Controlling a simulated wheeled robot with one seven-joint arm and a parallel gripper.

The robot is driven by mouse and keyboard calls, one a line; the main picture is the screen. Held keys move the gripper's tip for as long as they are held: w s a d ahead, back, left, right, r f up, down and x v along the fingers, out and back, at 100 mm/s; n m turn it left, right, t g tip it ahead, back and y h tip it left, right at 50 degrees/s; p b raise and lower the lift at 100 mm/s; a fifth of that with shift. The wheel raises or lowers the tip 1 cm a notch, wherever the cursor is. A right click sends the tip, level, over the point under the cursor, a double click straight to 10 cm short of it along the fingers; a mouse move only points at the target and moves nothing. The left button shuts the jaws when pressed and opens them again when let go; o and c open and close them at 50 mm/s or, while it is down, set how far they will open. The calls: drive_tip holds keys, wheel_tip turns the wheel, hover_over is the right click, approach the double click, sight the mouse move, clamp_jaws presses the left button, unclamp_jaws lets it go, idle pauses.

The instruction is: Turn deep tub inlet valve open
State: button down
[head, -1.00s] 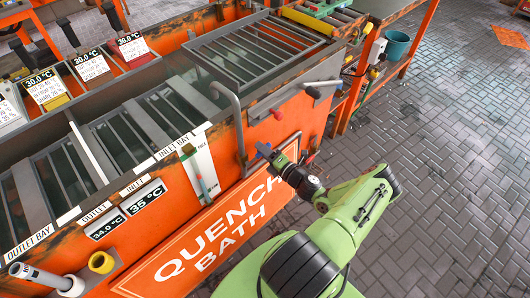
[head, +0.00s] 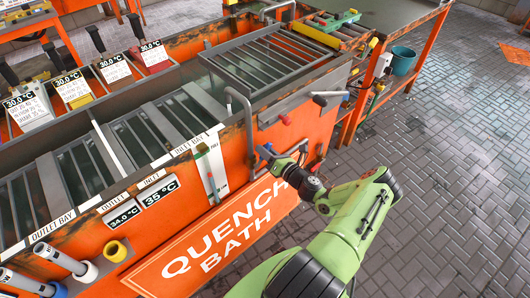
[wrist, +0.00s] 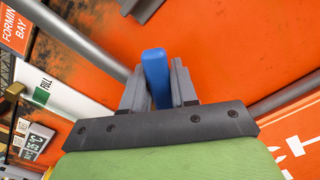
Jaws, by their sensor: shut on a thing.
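My gripper (head: 270,153) is at the orange front wall of the quench bath (head: 143,222), beside the grey bent pipe and above the sign. In the wrist view my gripper (wrist: 158,88) is shut on a blue handle (wrist: 154,70), which stands between the two grey fingers. The handle's lower part is hidden by the gripper, and its mount is not clear. No label naming this valve is readable. The wall gauge marked FULL (head: 210,170) is to the left of the gripper.
The grey bent pipe (head: 249,130) rises close left of my gripper. A red knob (head: 285,120) and a dark-ended lever (head: 320,99) are up and right. The QUENCH BATH sign (head: 215,262) lies below. Open paved floor (head: 450,190) is at right.

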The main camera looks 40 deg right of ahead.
drive_tip(key=shift+a, duration=0.1)
idle(0.4)
drive_tip(key=c, duration=1)
unclamp_jaws()
drive_tip(key=shift+o, duration=0.2)
